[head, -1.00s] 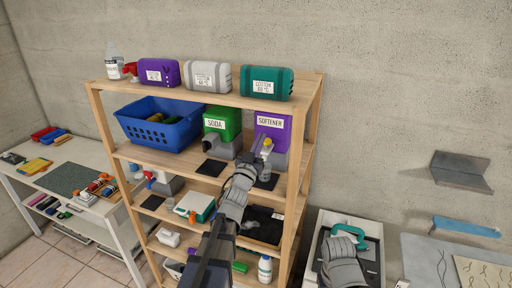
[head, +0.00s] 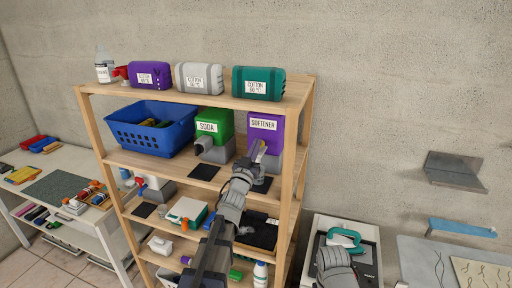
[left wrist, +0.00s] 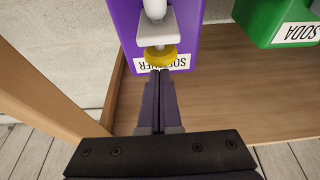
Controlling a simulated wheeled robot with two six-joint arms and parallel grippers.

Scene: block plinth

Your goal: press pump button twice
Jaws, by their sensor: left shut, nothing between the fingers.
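The purple softener dispenser (head: 264,128) stands on the shelf below the top board, at its right end. In the left wrist view it (left wrist: 190,25) appears upside down, with a white spout and a round yellow pump button (left wrist: 156,57). My left gripper (head: 259,152) is in front of the dispenser. Its fingers (left wrist: 157,72) are shut and empty, with the tips right at the yellow button's edge. I cannot tell whether they touch it. My right gripper's fingers do not show; only part of that arm appears at the lower right.
The green soda dispenser (head: 214,125) stands left of the softener, with a blue basket (head: 152,135) further left. The right shelf post (head: 300,150) is close to my left gripper.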

